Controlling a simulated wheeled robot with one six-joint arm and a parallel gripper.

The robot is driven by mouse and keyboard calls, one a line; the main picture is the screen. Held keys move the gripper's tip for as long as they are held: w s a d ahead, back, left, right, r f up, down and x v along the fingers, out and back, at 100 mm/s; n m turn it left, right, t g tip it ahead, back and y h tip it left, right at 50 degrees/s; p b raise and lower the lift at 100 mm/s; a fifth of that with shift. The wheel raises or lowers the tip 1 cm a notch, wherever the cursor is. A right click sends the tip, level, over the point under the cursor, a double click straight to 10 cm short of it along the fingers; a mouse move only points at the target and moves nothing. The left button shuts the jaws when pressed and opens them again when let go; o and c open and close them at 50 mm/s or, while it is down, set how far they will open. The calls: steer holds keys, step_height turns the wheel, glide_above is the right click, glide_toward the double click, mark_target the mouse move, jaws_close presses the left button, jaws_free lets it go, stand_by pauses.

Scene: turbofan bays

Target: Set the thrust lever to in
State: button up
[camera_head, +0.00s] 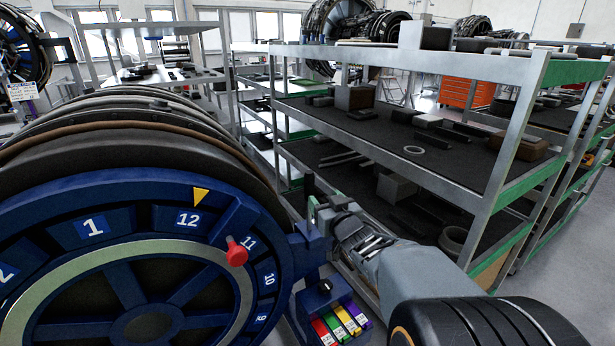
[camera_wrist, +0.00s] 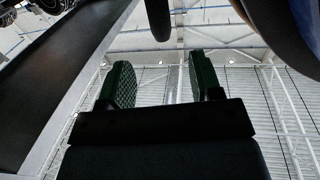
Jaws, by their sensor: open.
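My gripper (camera_head: 326,203) is just right of the blue engine ring in the head view. In the wrist view my gripper (camera_wrist: 160,78) has its two green-padded fingers apart with nothing between them.
The blue numbered ring (camera_head: 93,227) fills the lower left, with a yellow pointer (camera_head: 201,195) above 12. A blue box with coloured labels (camera_head: 338,318) is below my gripper. A metal shelf (camera_head: 489,158) with loose parts stands behind my arm.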

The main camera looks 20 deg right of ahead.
mark_target(307, 177)
steer(key=w, duration=0.4)
steer(key=w+p, duration=0.1)
steer(key=w, duration=0.4)
steer(key=w+p, duration=0.1)
steer(key=w, duration=0.3)
steer(key=shift+w+d, duration=0.15)
steer(key=shift+d, duration=0.15)
jaws_close()
